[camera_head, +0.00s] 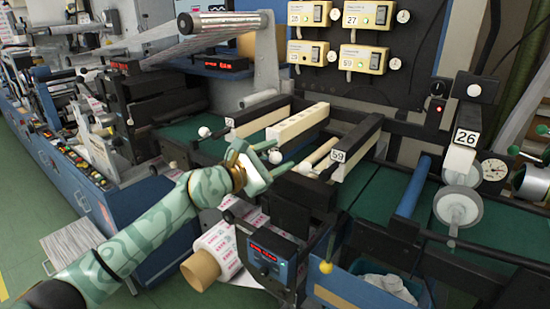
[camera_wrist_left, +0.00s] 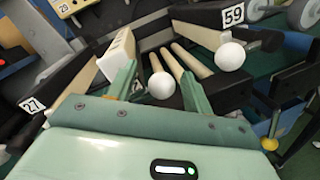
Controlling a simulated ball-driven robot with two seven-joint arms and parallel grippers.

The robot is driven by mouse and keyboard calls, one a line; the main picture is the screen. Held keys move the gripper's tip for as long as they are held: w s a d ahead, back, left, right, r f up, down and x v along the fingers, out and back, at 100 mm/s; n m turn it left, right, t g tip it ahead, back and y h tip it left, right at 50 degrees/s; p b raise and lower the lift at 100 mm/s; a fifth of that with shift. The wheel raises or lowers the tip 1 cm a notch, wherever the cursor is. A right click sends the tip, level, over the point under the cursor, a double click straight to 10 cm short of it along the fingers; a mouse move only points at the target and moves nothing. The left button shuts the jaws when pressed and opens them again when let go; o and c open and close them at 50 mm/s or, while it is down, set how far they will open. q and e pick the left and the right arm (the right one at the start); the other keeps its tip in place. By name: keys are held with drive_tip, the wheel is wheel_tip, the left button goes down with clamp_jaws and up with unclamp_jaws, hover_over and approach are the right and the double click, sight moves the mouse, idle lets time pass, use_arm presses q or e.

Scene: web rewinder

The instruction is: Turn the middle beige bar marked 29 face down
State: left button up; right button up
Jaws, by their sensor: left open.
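The middle beige bar (camera_head: 298,124) lies between two darker bars in the head view, with small dark marks along its top. In the left wrist view the beige bar (camera_wrist_left: 118,55) shows its near end, with a small mark too unclear to read. My left gripper (camera_head: 277,157) is open and empty at the near end of the bars. In the left wrist view its green fingers (camera_wrist_left: 159,72) are spread, with the left finger overlapping the beige bar's near end. Contact cannot be told. My right gripper is not in view.
A black bar marked 59 (camera_head: 338,158) lies to the right, and another dark bar (camera_head: 255,119) to the left. A white ball (camera_wrist_left: 161,86) and pale rods (camera_wrist_left: 188,61) show near the fingers. A control box (camera_head: 270,257) stands below; dark green surface lies to the right.

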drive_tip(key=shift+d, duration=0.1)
use_arm(q)
drive_tip(key=c, duration=0.9)
drive_tip(key=shift+s, duration=0.1)
drive_tip(key=shift+c, duration=0.2)
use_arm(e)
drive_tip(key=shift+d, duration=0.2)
use_arm(q)
drive_tip(key=shift+n, duration=0.4)
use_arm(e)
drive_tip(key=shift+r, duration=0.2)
